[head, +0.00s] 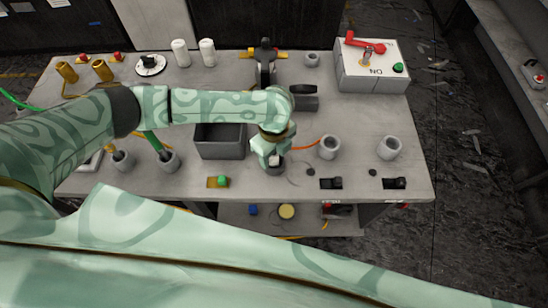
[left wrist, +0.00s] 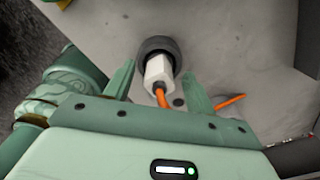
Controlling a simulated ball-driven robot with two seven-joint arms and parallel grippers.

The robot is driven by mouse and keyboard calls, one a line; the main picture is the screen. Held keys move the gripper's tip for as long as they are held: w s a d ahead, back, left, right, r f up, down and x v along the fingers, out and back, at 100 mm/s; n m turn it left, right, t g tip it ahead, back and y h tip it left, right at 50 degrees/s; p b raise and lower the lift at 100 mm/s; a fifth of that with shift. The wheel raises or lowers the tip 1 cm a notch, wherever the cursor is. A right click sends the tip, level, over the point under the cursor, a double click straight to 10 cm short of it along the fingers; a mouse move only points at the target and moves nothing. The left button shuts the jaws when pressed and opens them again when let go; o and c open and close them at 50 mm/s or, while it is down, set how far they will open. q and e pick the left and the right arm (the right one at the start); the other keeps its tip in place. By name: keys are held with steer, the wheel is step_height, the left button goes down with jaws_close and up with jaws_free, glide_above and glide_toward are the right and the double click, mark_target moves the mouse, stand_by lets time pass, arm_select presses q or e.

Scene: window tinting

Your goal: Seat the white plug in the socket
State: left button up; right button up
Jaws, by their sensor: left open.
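The white plug (left wrist: 157,71), with an orange cable running from its near end, sits at a dark round holder (left wrist: 158,46) in the left wrist view. I cannot tell how deep it is in, or whether that holder is the socket. My left gripper (left wrist: 158,80) is open, with one finger on each side of the plug and gaps showing. In the head view my left gripper (head: 273,155) is low over the table's front middle, above a grey round holder (head: 275,170), and hides most of the plug. My right gripper is not in view.
Two grey round cups (head: 329,147) (head: 388,147) stand to the right. A grey open bin (head: 221,150) is left of the gripper. Black clips (head: 331,183) and a green-topped block (head: 218,182) lie near the front edge. A white switch box (head: 372,75) with a red lever stands at back right.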

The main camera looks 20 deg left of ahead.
arm_select(q)
steer(key=c, duration=1.1)
steer(key=shift+o, duration=0.2)
